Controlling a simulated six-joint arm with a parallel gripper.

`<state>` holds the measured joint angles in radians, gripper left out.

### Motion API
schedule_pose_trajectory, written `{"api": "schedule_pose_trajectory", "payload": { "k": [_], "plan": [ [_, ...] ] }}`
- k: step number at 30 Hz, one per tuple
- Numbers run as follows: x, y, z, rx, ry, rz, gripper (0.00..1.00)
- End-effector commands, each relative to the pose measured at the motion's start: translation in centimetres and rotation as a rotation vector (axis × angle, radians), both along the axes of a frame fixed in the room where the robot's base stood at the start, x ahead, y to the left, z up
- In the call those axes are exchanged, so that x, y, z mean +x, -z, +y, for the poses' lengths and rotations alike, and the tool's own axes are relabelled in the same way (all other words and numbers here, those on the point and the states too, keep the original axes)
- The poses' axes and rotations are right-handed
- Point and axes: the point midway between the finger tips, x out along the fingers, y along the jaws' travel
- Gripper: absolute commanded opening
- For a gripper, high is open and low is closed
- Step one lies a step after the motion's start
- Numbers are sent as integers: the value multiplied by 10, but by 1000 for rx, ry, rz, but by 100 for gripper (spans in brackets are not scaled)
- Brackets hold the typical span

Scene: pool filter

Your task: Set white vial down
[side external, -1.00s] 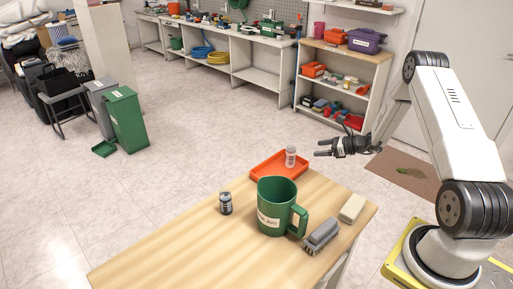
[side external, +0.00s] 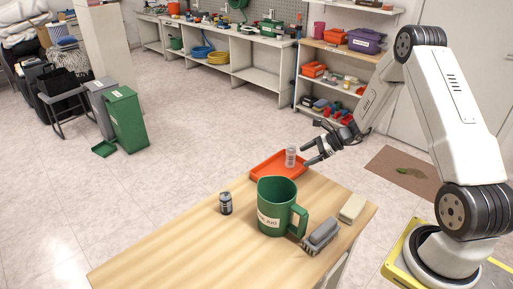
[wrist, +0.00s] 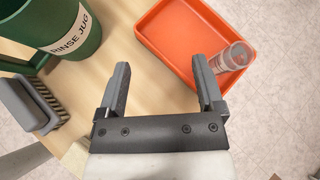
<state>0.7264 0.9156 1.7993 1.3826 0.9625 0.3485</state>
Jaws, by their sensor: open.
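The white vial (side external: 290,157) stands in the orange tray (side external: 262,171) at the far edge of the table. In the wrist view the vial (wrist: 232,57) is a clear, pale cylinder at the tray's right side. My gripper (side external: 308,152) is open and empty, just right of the vial in the side view. In the wrist view the open fingers (wrist: 160,75) point toward the tray, with the right finger close to the vial. The vial is not between the fingers. I cannot tell whether the right finger touches it.
A green rinse jug (side external: 275,207) stands in front of the tray. A grey brush (side external: 321,235) and a cream block (side external: 352,208) lie to its right. A dark small can (side external: 226,203) stands to its left. The table's left part (side external: 160,250) is clear.

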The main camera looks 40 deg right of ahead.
Motion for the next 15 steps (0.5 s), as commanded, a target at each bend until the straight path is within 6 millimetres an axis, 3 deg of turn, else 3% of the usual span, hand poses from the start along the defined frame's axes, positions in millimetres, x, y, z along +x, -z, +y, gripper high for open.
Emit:
{"api": "schedule_pose_trajectory", "payload": {
  "k": [1, 6, 15],
  "plan": [
    [-3, -9, 20, -59, -95, 11, 86],
    [-27, -26, 73, -265, -407, 37, 86],
    [-79, -57, 135, -648, -960, -13, 86]
  ]
}}
